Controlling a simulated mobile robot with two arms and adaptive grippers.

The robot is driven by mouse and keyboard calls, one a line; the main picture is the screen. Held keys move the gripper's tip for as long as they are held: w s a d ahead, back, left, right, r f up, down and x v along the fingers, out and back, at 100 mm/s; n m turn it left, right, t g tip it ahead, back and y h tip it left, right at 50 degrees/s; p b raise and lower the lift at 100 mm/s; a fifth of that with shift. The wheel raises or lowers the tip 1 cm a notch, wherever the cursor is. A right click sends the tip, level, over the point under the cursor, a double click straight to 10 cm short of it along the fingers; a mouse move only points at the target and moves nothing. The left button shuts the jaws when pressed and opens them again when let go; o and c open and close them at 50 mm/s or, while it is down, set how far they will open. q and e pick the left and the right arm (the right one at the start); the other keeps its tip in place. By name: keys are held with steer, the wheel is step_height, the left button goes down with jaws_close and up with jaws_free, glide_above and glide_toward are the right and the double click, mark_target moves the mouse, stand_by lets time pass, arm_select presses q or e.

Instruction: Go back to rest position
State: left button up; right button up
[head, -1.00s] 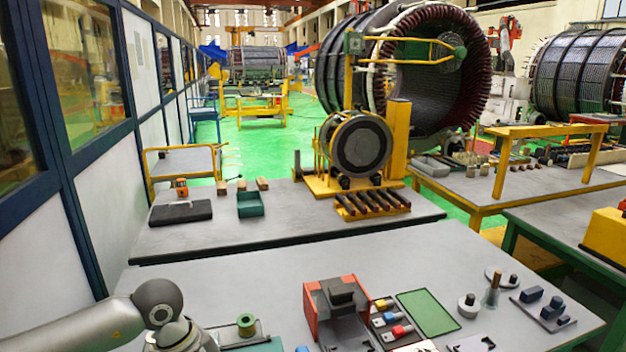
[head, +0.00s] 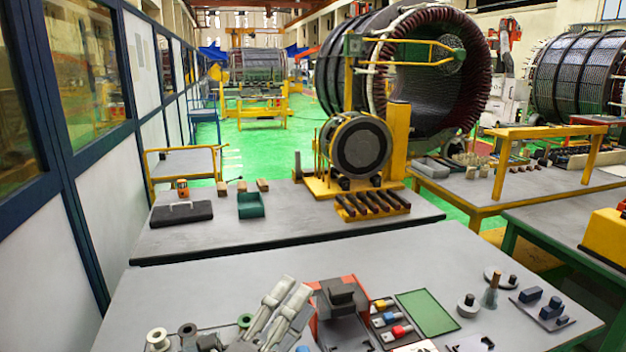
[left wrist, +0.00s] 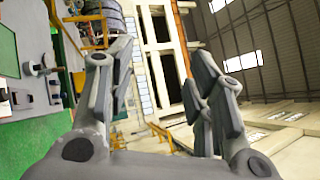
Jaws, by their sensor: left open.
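My left gripper (head: 295,290) shows at the bottom middle of the head view, in front of the near table (head: 210,278), left of a red holder. Its grey fingers point up and slightly right. In the left wrist view my left gripper (left wrist: 162,75) has its two fingers wide apart with nothing between them. That view looks past them at the hall's ceiling and far wall. My right gripper is in neither view.
On the near table are the red holder (head: 353,332) with a dark block, colored-handled tools (head: 390,318), a green mat (head: 427,313) and spools (head: 188,331). A second table (head: 260,225) stands behind.

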arm_select(q)
steer(key=s+a+f+n+g+y, duration=0.2)
steer(key=a+f+n+y, duration=0.45)
steer(key=f+n, duration=0.25)
steer(key=s+a+f+n+g+y, duration=0.1)
steer(key=a+f+n+g+y, duration=0.2)
steer(key=a+f+n+y, duration=0.55)
steer(key=s+a+f+n+g+h, duration=0.1)
steer(key=s+f+n+g, duration=0.35)
steer(key=s+f, duration=0.5)
steer(key=s+a+f+n+g+h, duration=0.1)
steer(key=s+f+n+g+h, duration=0.15)
steer(key=s+f+g, duration=0.65)
steer(key=s+f+t+b, duration=0.1)
steer(key=s+f, duration=0.1)
steer(key=f, duration=1.1)
steer(key=s+f+t, duration=0.1)
steer(key=s+f, duration=0.1)
steer(key=f, duration=1.1)
steer(key=s+a+f+b, duration=0.1)
steer(key=s+a+f, duration=0.2)
steer(key=s+f, duration=1.2)
steer(key=shift+s+a+f+g+y, duration=0.15)
steer(key=shift+s+g+y, duration=0.3)
steer(key=shift+s, duration=0.2)
